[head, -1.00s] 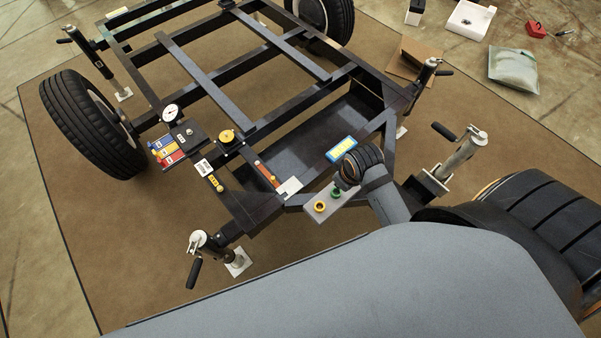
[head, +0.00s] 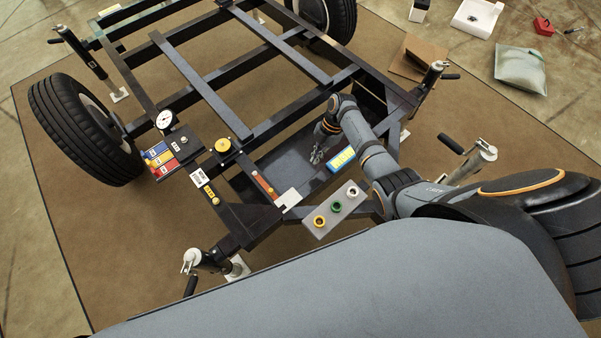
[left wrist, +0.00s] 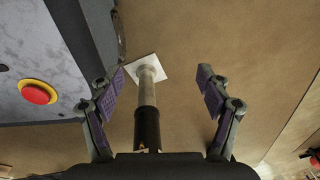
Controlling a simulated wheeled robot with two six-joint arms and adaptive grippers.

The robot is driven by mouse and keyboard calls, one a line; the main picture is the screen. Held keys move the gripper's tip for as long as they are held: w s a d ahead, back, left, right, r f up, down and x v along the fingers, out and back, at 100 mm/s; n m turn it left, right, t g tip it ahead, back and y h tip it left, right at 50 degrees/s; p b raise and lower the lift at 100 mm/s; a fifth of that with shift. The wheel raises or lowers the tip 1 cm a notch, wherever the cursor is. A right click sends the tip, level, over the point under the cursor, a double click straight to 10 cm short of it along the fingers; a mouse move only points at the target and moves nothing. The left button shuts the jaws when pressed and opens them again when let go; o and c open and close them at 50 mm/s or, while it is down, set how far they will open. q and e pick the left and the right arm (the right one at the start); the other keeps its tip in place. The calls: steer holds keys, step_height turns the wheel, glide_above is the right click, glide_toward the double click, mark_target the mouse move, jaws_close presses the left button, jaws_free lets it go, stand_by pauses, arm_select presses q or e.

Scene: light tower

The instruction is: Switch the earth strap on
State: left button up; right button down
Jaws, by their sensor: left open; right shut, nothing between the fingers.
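No part is readably marked as the earth strap, so I cannot tell which fitting is its switch. The trailer frame (head: 215,90) carries a grey plate (head: 318,226) with a yellow, a green (head: 336,207) and a white round fitting. Beside it is a red-orange bar (head: 263,187) and a white plate. My right gripper (head: 317,157) is shut and empty, above the dark tray, left of a blue and yellow label (head: 342,160). My left gripper (left wrist: 163,80) is open and empty in the left wrist view, its fingers either side of a jack leg in the picture. It is not seen in the head view.
Blue, yellow and red tags (head: 160,158), a dial gauge (head: 165,119) and a yellow knob (head: 222,145) sit on the frame's left. Jack legs with cranks (head: 473,160) stand at corners. A red button (left wrist: 37,94) on a grey panel shows in the left wrist view.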

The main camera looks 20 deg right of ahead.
arm_select(q)
steer(key=shift+s+a+f+b, duration=0.3)
steer(key=shift+s+f+b, duration=0.3)
steer(key=shift+f+b, duration=0.35)
arm_select(e)
steer(key=s+a+f, duration=0.3)
steer(key=a+f, duration=0.4)
steer(key=f, duration=0.1)
steer(key=shift+s+a+f, duration=0.2)
steer(key=shift+a+f, duration=0.1)
arm_select(q)
steer(key=shift+r, duration=0.1)
